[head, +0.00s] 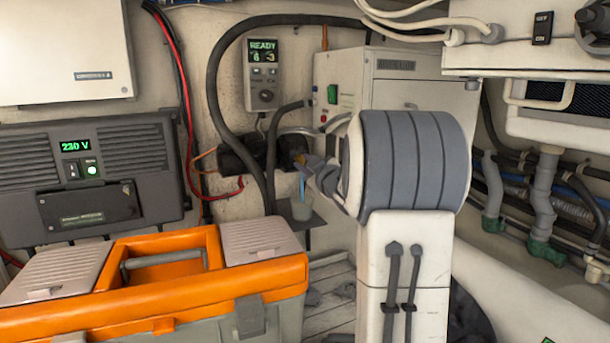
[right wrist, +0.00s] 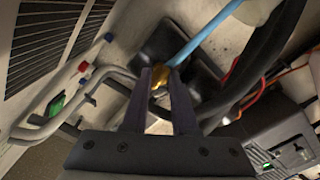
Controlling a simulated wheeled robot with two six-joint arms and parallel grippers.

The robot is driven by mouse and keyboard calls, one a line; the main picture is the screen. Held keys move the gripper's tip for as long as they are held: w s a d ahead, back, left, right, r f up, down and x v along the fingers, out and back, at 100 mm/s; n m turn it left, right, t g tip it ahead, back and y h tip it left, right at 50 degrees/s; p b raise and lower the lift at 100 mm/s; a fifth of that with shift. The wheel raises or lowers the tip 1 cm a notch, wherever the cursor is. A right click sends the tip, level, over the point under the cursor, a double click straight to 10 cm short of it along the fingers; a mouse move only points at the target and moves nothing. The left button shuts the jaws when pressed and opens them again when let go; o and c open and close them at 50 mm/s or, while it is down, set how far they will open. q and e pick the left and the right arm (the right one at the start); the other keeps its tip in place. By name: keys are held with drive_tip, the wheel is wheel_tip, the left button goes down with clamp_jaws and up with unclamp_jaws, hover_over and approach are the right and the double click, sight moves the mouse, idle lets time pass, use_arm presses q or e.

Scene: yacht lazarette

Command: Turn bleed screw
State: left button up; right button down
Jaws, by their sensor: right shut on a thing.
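The brass-coloured bleed screw (right wrist: 159,79) shows in the right wrist view between the two fingertips, in front of a black housing (right wrist: 190,72). My right gripper (right wrist: 165,84) is shut on the screw. A light-blue tube (right wrist: 205,36) runs away from beside the screw. In the head view my right gripper (head: 308,166) reaches the right end of the black cylindrical unit (head: 238,154) on the wall; the arm and fingers hide much of the screw there. Below it a clear cup (head: 301,209) stands on a small dark shelf, with the blue tube (head: 301,187) above it. My left gripper is out of view.
An orange and grey toolbox (head: 160,270) fills the front left. A dark power unit reading 230 V (head: 85,172) and a wall controller reading READY (head: 263,75) are behind. A pale cabinet (head: 395,80) stands behind my right arm. Black hoses (head: 212,90) loop near the unit.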

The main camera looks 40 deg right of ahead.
drive_tip(key=c, duration=0.7)
unclamp_jaws()
drive_tip(key=b+v, duration=0.2)
drive_tip(key=v, duration=0.8)
drive_tip(key=shift+s+b, duration=0.2)
drive_tip(key=shift+b, duration=0.15)
drive_tip(key=shift+a, duration=0.1)
